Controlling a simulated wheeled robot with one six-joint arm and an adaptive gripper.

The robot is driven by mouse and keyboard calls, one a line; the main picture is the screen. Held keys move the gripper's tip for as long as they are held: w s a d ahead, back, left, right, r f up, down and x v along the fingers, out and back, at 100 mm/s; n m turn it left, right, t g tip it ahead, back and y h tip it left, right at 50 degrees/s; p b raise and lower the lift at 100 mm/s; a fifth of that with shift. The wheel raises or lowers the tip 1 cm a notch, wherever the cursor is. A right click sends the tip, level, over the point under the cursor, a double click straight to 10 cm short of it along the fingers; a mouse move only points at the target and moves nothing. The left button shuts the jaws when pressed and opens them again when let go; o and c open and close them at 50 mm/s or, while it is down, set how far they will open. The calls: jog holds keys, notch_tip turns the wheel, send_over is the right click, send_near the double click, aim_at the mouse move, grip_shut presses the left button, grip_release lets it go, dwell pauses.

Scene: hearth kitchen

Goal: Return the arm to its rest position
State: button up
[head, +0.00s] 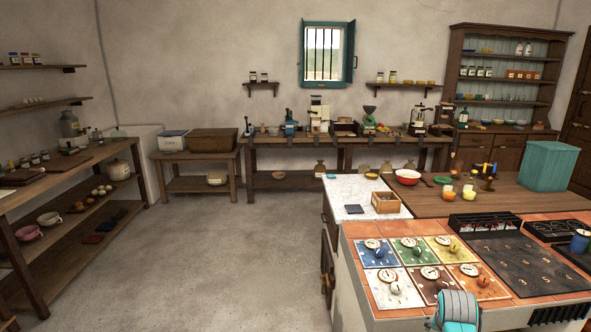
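My gripper is not in view. Only a rounded grey and teal part of my arm (457,309) shows at the bottom edge, right of centre, in front of the tiled counter (400,313). The rest of the arm is out of the picture, so I cannot see its full pose or whether the gripper holds anything.
The tiled counter carries several coloured dial panels (411,250) and a black stove top (515,262). Behind are a wooden box (385,202), a red bowl (407,177) and a teal bin (548,166). Shelves (75,215) line the left wall. The floor (225,260) between is clear.

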jog(key=s+a+f+n+t, duration=0.1)
jog(key=s+a+f, duration=0.3)
jog(key=s+f, duration=0.25)
jog(key=s+a+f+n+t, duration=0.1)
jog(key=s+a+f+t, duration=0.1)
jog(key=s+a+f, duration=0.4)
jog(key=s+a+f+n+t+y, duration=0.1)
jog(key=s+a+f, duration=0.15)
jog(key=s, duration=0.55)
jog(key=s+a+f+n+t, duration=0.1)
jog(key=s+a, duration=0.2)
jog(key=s, duration=0.4)
jog(key=s+a+r+n+t+y, duration=0.1)
jog(key=s+a+r+t, duration=0.1)
jog(key=s+r, duration=0.8)
jog(key=s+a+r+n+t+y, duration=0.1)
jog(key=s+a+r+n+t, duration=0.1)
jog(key=s+r, duration=0.9)
jog(key=s+a+t, duration=0.1)
jog(key=s+a, duration=0.1)
jog(key=s, duration=0.5)
jog(key=shift+a+r, duration=0.15)
jog(key=shift+a, duration=0.15)
